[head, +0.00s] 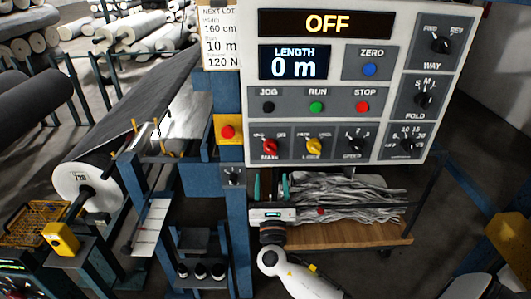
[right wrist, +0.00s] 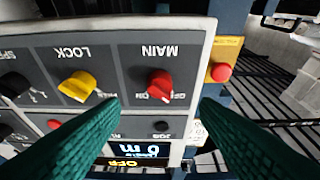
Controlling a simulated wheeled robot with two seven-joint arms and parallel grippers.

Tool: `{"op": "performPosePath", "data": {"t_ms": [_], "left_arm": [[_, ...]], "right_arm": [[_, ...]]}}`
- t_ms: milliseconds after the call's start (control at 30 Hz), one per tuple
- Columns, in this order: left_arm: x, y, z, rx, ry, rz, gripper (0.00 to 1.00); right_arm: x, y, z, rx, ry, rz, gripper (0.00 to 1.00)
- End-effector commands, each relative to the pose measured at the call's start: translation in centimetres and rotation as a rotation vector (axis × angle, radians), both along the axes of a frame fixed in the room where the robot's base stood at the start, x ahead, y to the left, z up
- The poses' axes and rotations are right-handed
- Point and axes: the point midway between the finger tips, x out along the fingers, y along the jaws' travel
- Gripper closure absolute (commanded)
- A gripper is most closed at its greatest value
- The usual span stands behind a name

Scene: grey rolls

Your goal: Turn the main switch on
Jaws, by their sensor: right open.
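The main switch is a red rotary knob (head: 269,146) at the lower left of the grey control panel (head: 392,60), above the label MAIN. The panel's top display (head: 327,24) reads OFF. In the right wrist view the red knob (right wrist: 160,84) appears upside down, just beyond the gap between my fingertips. My right gripper (head: 270,187) is below the knob in the head view, its teal fingers apart and empty. In the right wrist view the open right gripper (right wrist: 160,103) frames the knob without visible contact. My left gripper is not in view.
A yellow lock knob (head: 314,146) sits right of the main switch. A red button on a yellow plate (head: 228,132) is on the blue post at left. The length display (head: 294,62) reads 0 m. A wooden shelf with grey material (head: 350,197) lies below the panel.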

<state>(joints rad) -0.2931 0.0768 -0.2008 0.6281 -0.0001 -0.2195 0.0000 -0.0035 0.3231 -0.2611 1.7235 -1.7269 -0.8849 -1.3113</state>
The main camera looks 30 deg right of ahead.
Motion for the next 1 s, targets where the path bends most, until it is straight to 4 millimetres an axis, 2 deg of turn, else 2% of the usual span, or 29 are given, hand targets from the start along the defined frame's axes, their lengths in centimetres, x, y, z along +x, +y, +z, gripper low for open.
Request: {"op": "performPosePath", "data": {"t_ms": [33, 100, 400, 600, 867, 1000], "left_arm": [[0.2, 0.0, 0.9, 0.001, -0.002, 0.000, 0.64], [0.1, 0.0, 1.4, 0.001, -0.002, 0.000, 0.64], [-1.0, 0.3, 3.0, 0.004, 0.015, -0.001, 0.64], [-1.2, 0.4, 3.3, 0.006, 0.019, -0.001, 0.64], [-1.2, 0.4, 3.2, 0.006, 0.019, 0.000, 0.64], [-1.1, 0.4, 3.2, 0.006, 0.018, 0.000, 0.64]], "right_arm": [[0.9, -0.6, 1.0, -0.002, -0.001, -0.001, 0.44], [2.1, -1.3, 1.5, -0.001, 0.000, 0.000, 0.44], [6.2, -3.8, 3.2, 0.002, 0.002, 0.000, 0.44], [7.2, -4.4, 3.5, 0.004, 0.003, 0.002, 0.44], [7.3, -4.5, 3.4, 0.005, 0.003, 0.002, 0.44], [7.3, -4.5, 3.4, 0.005, 0.003, 0.002, 0.63]]}}
